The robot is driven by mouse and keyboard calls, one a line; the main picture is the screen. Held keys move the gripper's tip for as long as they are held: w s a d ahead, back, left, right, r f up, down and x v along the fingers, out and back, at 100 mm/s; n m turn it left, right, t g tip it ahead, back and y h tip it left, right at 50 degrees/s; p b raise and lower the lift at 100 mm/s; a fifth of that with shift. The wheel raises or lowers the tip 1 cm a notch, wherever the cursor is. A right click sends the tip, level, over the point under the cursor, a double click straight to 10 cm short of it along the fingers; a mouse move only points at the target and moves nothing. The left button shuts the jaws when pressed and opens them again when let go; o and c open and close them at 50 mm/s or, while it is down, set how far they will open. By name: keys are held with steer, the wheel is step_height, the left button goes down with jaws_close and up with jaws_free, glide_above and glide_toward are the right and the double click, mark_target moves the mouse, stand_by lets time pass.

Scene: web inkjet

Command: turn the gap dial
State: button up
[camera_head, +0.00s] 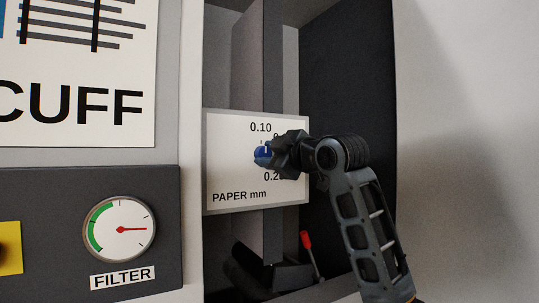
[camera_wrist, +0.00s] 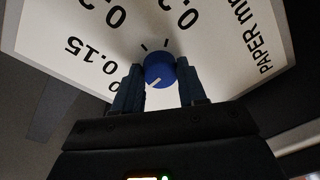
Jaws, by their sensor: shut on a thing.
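The gap dial is a blue round knob (camera_head: 262,156) on a white plate (camera_head: 228,178) marked "PAPER mm", with 0.10 above it in the head view. My gripper (camera_head: 270,154) reaches it from the right and hides part of the scale. In the wrist view the blue knob (camera_wrist: 159,70) sits between my two gripper fingers (camera_wrist: 158,88), which are shut on its sides. A white pointer line shows on the knob, towards its lower left in the wrist view. The 0.15 mark lies to its left there.
A round filter gauge (camera_head: 119,229) is on the dark panel at left, with a yellow part (camera_head: 10,248) beside it. A red-tipped lever (camera_head: 306,241) stands below the plate. The plate sits in a dark recess; a grey wall (camera_head: 470,130) is at right.

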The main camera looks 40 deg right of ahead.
steer(key=m+p, duration=0.2)
steer(key=m, duration=0.3)
steer(key=shift+a+m+t, duration=0.1)
steer(key=shift+m+t, duration=0.2)
steer(key=shift+m, duration=0.1)
steer(key=shift+f+m+h+p, duration=0.15)
steer(key=shift+m+h+p, duration=0.25)
steer(key=shift+m+p, duration=1.15)
steer(key=shift+m+b, duration=0.45)
steer(key=shift+m, duration=0.2)
steer(key=o, duration=1.1)
steer(key=shift+c, duration=0.2)
steer(key=b+v, duration=0.1)
steer(key=v, duration=0.6)
steer(key=shift+s, duration=0.35)
